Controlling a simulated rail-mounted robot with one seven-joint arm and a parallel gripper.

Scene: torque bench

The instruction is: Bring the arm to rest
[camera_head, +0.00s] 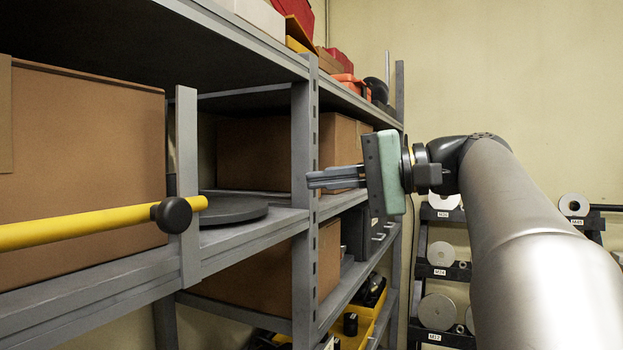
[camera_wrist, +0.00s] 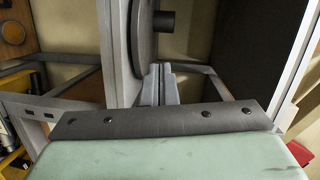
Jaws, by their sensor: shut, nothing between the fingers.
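My gripper (camera_head: 312,180) is at the middle of the head view, at the end of my grey arm, which comes in from the lower right. Its fingers point left toward the metal shelf rack and are shut with nothing between them. In the head view the fingertips overlap the rack's front upright (camera_head: 304,150); I cannot tell whether they touch it. In the wrist view the two grey fingers (camera_wrist: 158,75) lie side by side beyond the pale green gripper body.
A yellow bar (camera_head: 90,224) with a black knob crosses the rack's front at left. Brown boxes (camera_head: 85,150) and a dark disc (camera_head: 232,208) sit on the shelves. A rack of weight discs (camera_head: 438,254) stands at the back right. Open space lies between the shelves and that rack.

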